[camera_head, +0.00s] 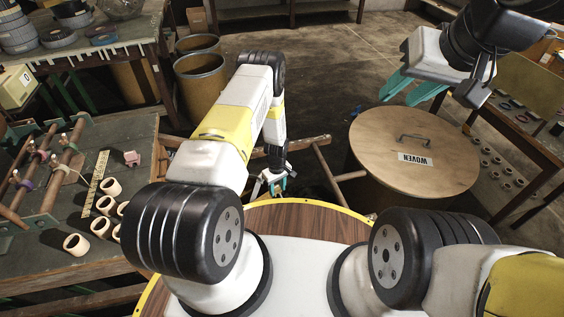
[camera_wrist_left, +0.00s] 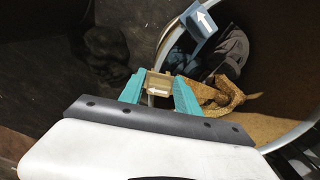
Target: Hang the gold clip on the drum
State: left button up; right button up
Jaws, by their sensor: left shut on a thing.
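The gold clip (camera_wrist_left: 159,83), a small tan block with a white arrow, sits between the teal fingertips of my left gripper (camera_wrist_left: 158,92) in the left wrist view. The gripper is shut on it. An open drum (camera_wrist_left: 296,136) with a pale metal rim lies beyond it; the clip overlaps the rim's near left side in the picture. I cannot tell whether they touch. In the head view my left gripper (camera_head: 275,183) points down beyond the wooden round top; the clip is too small to make out there. My right gripper (camera_head: 411,90) is raised, open and empty.
A blue-grey clip (camera_wrist_left: 199,24) with a white arrow sits at the drum's rim. Dark cloth (camera_wrist_left: 228,55) and a rough golden piece (camera_wrist_left: 222,98) show inside. A wooden lid marked WOVEN (camera_head: 414,150) covers a drum at right. A bench (camera_head: 50,240) stands left.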

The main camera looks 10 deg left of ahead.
pick_arm(q)
jog(key=o, duration=1.4)
notch_tip(320, 180, up, 8)
jog(key=shift+r, duration=0.1)
jog(key=w+r+m+t, duration=0.1)
jog(key=w+r, duration=0.1)
jog(key=r, duration=0.8)
jog(key=w+r, duration=0.2)
jog(key=r, duration=0.8)
jog(key=s+a+r+m+t+h, duration=0.1)
jog(key=s+r, duration=0.1)
jog(key=r, duration=0.7)
jog(key=s+r+m+t, duration=0.1)
jog(key=s+r+m, duration=0.15)
jog(key=r, duration=0.65)
jog(key=s+r+m+t, duration=0.1)
jog(key=s+r, duration=0.5)
jog(key=s, duration=0.2)
jog(key=s+a+r+m+t, duration=0.1)
jog(key=s+r+m, duration=0.1)
jog(key=s+r, duration=0.4)
jog(key=s+r+m+t+h, duration=0.1)
jog(key=s+r, duration=0.5)
jog(key=s, duration=0.4)
jog(key=shift+s+a+r, duration=0.1)
jog(key=shift+s+a, duration=0.15)
jog(key=shift+s, duration=0.05)
